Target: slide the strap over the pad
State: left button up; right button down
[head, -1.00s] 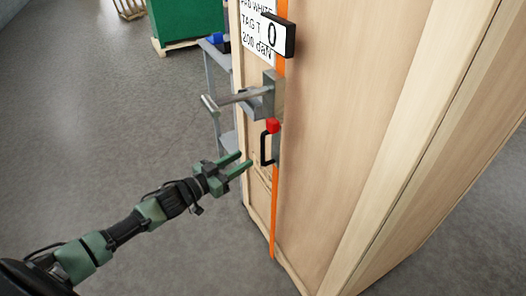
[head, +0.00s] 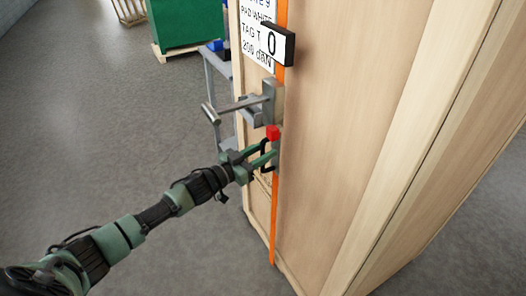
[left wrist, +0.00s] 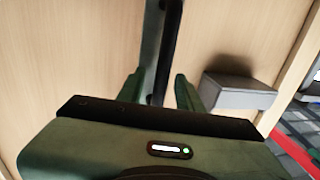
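The orange strap (head: 274,215) runs down the near corner of the wooden crate (head: 330,130). A grey metal bracket with a bar handle (head: 235,107) sits on the crate. Below it are a red knob (head: 273,132) and a black loop handle (head: 264,152). My left gripper (head: 269,157) is at the black handle. In the left wrist view its fingers (left wrist: 158,92) are apart, with a dark upright bar (left wrist: 168,45) between them; I cannot tell whether they touch it. I cannot pick out the pad for certain. My right gripper is not in view.
A white label (head: 256,35) and a black box marked "0" (head: 278,45) are on the crate above the bracket. A grey stand (head: 216,75) and a green container (head: 188,25) stand behind. The grey floor (head: 100,130) at left is clear.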

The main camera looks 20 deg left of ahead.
pick_arm(q)
grip_shut()
dwell(1.3)
